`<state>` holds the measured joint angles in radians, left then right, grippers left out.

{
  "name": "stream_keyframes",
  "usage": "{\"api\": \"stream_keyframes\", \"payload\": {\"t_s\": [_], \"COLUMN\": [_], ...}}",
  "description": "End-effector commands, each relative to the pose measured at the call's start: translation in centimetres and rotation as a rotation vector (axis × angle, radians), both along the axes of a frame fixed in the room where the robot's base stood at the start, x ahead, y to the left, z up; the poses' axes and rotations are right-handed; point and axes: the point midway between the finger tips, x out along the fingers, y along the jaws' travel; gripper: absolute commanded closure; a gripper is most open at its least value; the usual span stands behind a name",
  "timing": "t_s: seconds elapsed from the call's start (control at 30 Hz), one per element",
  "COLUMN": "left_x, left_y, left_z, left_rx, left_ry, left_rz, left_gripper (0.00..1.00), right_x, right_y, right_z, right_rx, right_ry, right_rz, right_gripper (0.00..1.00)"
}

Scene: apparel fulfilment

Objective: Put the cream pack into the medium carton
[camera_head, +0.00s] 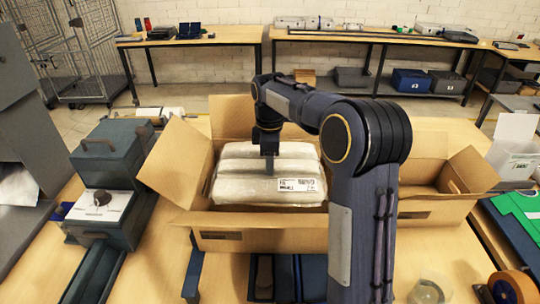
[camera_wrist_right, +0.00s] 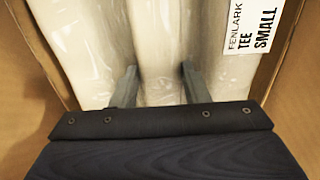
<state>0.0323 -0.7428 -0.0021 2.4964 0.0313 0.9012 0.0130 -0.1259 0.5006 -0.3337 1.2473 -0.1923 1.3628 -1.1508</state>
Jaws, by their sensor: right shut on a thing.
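The cream pack (camera_head: 240,187) is a plastic-wrapped bundle in several rolls with a white label. It lies inside the open cardboard carton (camera_head: 215,219) at the centre of the table, between its walls. The wrist view shows the pack (camera_wrist_right: 85,50) close up, its label reading "FENLARK TEE SMALL". My right gripper (camera_head: 270,163) points down from above at the middle of the pack. In the wrist view its two fingers (camera_wrist_right: 162,85) straddle one roll and are shut on it. The fingertips are hidden between the rolls. My left gripper is not in view.
Another open carton (camera_head: 425,212) stands at the right, partly hidden by my right arm. A grey-green machine (camera_head: 117,160) stands at the left. A tape roll (camera_head: 428,292) lies at the front right. Carton flaps stick out around the pack.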

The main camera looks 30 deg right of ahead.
Motion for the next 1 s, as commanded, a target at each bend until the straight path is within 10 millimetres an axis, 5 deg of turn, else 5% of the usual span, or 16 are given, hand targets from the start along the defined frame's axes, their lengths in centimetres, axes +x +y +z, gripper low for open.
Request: {"api": "stream_keyframes", "payload": {"t_s": [0.4, 0.43, 0.6, 0.87, 1.0], "left_x": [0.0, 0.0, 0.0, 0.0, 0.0], "left_y": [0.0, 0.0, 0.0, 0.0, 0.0], "left_z": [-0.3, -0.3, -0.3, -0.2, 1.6], "left_rx": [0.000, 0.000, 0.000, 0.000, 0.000], "left_ry": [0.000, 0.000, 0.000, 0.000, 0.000], "left_rz": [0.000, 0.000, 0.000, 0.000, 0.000], "left_gripper": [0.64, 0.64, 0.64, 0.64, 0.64], "right_x": [0.0, 0.0, 0.0, 0.0, 0.0], "right_y": [0.0, 0.0, 0.0, 0.0, 0.0], "right_z": [-0.6, -0.6, -0.6, -0.4, 1.4], "right_rx": [0.000, 0.000, 0.000, 0.000, 0.000], "right_ry": [-0.002, -0.002, -0.001, -0.001, -0.001], "right_rz": [0.000, 0.000, 0.000, 0.000, 0.000], "right_gripper": [0.93, 0.55, 0.33, 0.33, 0.33]}}
